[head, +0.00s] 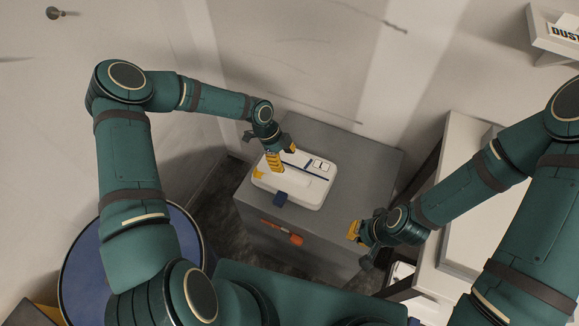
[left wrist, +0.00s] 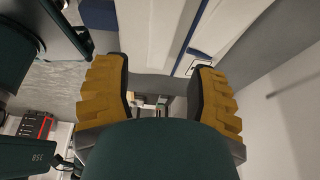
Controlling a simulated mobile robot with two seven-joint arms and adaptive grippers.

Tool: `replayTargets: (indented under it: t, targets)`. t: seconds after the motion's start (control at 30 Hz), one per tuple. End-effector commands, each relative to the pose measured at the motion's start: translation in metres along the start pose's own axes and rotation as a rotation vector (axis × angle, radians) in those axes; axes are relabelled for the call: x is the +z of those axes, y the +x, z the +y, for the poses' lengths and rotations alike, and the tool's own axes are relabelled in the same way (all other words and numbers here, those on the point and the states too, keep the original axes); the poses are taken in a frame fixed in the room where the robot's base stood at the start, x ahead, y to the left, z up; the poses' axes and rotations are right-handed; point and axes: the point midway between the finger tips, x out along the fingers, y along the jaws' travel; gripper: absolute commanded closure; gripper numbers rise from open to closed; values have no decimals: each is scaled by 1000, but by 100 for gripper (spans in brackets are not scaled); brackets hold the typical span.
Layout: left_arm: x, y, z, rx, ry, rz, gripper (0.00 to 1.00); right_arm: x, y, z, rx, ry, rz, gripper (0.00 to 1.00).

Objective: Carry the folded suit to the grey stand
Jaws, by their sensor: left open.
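The folded suit (head: 316,186) is a white, rounded flat bundle with a dark blue stripe, a small label and a blue tab at its front edge. It lies on top of the grey stand (head: 360,160). My left gripper (head: 275,162) is over the suit's left part, its yellow fingers pointing down; I cannot tell whether they touch it. In the left wrist view the fingers are wide apart with nothing clamped between them, and the white suit (left wrist: 208,28) shows beyond them. My right gripper (head: 361,245) is in front of the stand's right side, apart from the suit; its opening is unclear.
An orange handle-like thing (head: 283,232) is on the stand's front face. A blue round-topped drum (head: 84,262) stands at lower left. A white-topped bench (head: 462,140) stands to the right. Walls close in behind the stand. The stand's right top is bare.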

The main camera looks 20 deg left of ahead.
Motion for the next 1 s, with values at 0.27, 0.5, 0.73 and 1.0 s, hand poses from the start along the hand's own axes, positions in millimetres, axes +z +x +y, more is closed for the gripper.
replayTargets:
  t: [0.27,0.5,0.73,1.0]
  targets:
    - [0,-34,0,0,-1,0,42,0,-5,-2,0,1,-2,100]
    - [-42,-16,23,10,-193,67,42,0,-5,-2,0,1,-2,100]
    - [-102,17,84,27,-778,151,42,0,-5,-2,0,1,-2,100]
    - [-108,24,152,-65,-1514,129,42,0,-5,-2,0,1,-2,100]
